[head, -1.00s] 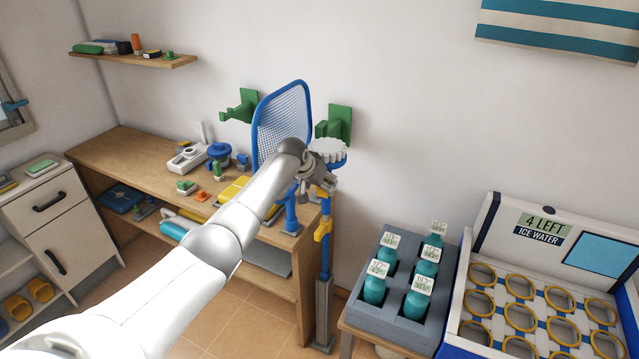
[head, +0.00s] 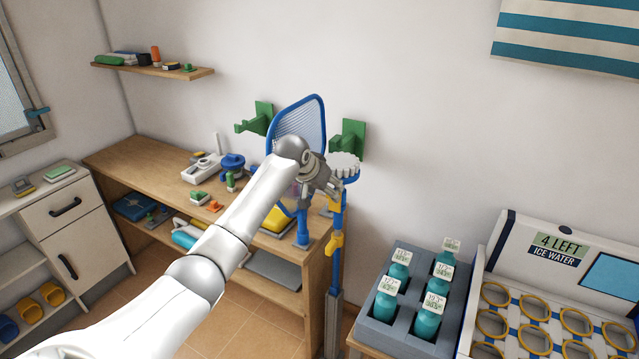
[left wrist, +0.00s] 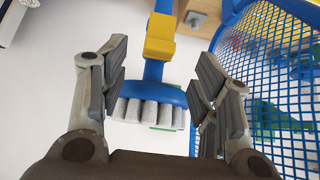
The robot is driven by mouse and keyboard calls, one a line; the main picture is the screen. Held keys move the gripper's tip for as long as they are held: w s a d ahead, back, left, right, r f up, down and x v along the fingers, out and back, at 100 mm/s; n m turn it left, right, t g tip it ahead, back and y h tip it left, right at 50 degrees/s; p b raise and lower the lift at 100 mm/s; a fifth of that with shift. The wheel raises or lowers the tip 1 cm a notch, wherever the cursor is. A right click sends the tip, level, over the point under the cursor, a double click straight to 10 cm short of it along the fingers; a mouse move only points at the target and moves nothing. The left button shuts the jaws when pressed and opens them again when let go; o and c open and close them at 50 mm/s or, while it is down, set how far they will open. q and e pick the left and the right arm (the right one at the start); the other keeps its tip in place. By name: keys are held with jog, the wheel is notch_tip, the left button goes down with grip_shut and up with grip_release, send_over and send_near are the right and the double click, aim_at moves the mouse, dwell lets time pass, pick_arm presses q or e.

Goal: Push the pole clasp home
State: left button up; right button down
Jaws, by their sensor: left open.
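A blue pole (head: 337,275) stands upright near the right end of the workbench, with a blue and white brush head (head: 344,164) on top. A yellow clasp (head: 334,243) sits on the pole. A smaller yellow piece (head: 334,203) shows higher, near my left gripper (head: 328,186). In the left wrist view a yellow clasp (left wrist: 159,45) on the blue shaft appears between the spread fingers of my left gripper (left wrist: 163,65). The brush head (left wrist: 155,97) shows below it. The gripper is open and grips nothing. I cannot tell whether a clasp is closed. My right gripper is out of view.
A blue mesh net (head: 303,122) stands close beside the gripper; it also shows in the left wrist view (left wrist: 275,75). Green wall hooks (head: 350,137) are behind. The wooden workbench (head: 130,155) holds small parts. A grey bottle crate (head: 385,322) stands at the right.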

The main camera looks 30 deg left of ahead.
pick_arm(q)
jog(key=v, duration=0.4)
dwell(0.5)
jog(key=s+f+g+b, duration=0.1)
jog(key=s+f, duration=0.3)
jog(key=f, duration=0.9)
jog(key=s+d+f+g+b, duration=0.1)
jog(key=s+f, duration=0.3)
jog(key=f, duration=0.8)
jog(key=s+f+g, duration=0.1)
jog(key=s+f, duration=0.3)
jog(key=f, duration=0.9)
jog(key=s+d+f+g+b, duration=0.1)
jog(key=s+d+f+b, duration=0.15)
jog(key=s+f, duration=1.55)
jog(key=s+d+f+g, duration=0.1)
jog(key=s+f, duration=0.3)
jog(key=s, duration=0.7)
jog(key=s+d+f+m+g, duration=0.1)
jog(key=s+d+f, duration=0.2)
jog(key=s, duration=0.8)
jog(key=s+d+f+m, duration=0.1)
jog(key=s+d+f, duration=0.2)
jog(key=s, duration=0.8)
notch_tip(320, 180, down, 2)
jog(key=shift+s+g+b, duration=0.4)
jog(key=shift+d, duration=0.1)
